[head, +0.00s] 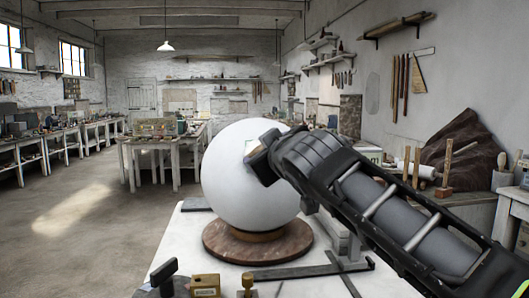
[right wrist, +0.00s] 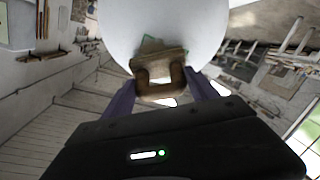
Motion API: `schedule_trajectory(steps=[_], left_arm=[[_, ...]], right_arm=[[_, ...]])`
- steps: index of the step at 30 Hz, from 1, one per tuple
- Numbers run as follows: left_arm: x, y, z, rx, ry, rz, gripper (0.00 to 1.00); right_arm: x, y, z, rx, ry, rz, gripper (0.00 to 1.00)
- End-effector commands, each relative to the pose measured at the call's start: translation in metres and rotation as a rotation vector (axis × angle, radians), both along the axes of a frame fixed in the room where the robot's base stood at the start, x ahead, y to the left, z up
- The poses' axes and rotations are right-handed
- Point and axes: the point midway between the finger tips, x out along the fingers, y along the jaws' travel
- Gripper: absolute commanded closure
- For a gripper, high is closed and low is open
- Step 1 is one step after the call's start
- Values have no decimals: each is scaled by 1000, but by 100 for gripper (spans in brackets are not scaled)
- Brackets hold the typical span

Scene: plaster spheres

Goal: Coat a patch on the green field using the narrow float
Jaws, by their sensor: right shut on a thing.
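A large white plaster sphere (head: 240,190) sits on a round brown base on the white table. My right gripper (head: 262,162) reaches in from the right and is at the sphere's upper right side. In the right wrist view the gripper (right wrist: 160,92) is shut on a wooden float (right wrist: 158,62) by its handle. The float's face is turned to the sphere (right wrist: 185,20); I cannot tell whether it touches. A bit of the green field (right wrist: 151,44) shows just past the float's edge, and the float hides the rest. My left gripper is not in view.
The round base (head: 225,246) stands on the white table (head: 180,232). Along the near edge are a brass block (head: 205,286), a brass-knobbed piece (head: 247,283) and dark flat bars (head: 292,272).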

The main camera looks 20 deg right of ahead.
Motion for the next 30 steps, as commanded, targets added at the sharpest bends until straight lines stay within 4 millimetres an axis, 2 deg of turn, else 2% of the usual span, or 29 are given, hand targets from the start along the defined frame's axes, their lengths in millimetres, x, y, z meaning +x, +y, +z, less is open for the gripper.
schedule_trajectory(steps=[5, 15, 26, 30], left_arm=[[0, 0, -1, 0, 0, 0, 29], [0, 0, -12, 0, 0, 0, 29], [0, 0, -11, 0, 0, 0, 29], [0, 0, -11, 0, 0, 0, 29]], right_arm=[[0, 1, -1, 0, 0, 0, 83], [-10, 23, -6, 0, -1, 2, 83], [-12, 24, -4, 0, -2, 1, 83], [-19, 27, 0, 0, -3, 1, 83]])
